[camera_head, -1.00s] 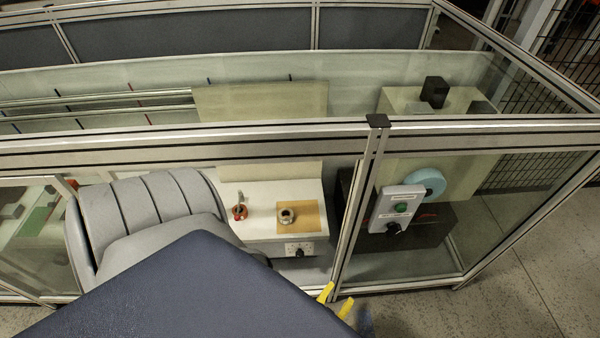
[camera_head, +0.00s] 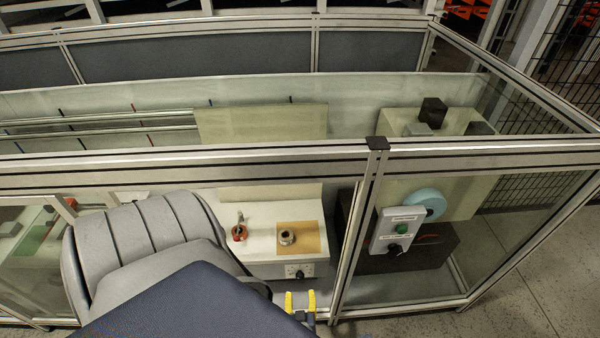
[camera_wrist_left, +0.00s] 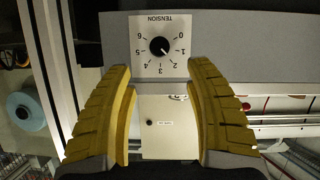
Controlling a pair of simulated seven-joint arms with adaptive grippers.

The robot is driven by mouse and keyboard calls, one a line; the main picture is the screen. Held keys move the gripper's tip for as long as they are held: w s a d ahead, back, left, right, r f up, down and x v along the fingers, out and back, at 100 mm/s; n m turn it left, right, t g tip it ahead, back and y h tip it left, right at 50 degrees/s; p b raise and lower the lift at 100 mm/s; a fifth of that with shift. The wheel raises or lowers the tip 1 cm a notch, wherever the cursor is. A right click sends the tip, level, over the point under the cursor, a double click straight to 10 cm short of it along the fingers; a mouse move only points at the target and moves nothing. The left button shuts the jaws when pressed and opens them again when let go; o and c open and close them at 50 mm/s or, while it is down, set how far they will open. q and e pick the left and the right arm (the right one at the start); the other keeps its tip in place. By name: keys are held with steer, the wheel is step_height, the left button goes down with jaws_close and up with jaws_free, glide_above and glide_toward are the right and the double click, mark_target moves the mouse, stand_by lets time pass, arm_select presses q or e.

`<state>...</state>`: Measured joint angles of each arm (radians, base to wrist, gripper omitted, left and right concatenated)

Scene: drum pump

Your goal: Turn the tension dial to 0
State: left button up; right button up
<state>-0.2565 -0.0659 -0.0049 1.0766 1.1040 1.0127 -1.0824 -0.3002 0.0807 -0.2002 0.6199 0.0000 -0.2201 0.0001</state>
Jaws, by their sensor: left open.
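The tension dial (camera_wrist_left: 159,45) is a round black knob on a white plate marked TENSION, with numbers 0 to 6, appearing upside down in the left wrist view. Its pale mark seems to point toward 1 or 2; the exact setting is hard to tell. In the head view the dial (camera_head: 299,274) is small, on the front of a white box. My left gripper (camera_head: 300,300) has yellow fingers and is open and empty, just in front of and below the dial there. In the wrist view the open fingers (camera_wrist_left: 163,80) are apart from the knob. My right gripper is not in view.
A metal-framed glass enclosure surrounds the station, with a post (camera_head: 360,225) right of the dial. A control box with a green button (camera_head: 397,232) and a blue disc (camera_head: 426,201) are further right. A metal ring (camera_head: 287,237) sits on a tan patch atop the white box.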

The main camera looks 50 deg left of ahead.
arm_select(q)
steer(key=x, duration=1)
steer(key=shift+w+a+f, duration=0.2)
steer(key=shift+a+f, duration=0.05)
steer(key=shift+a, duration=0.05)
jaws_close()
stand_by(0.4)
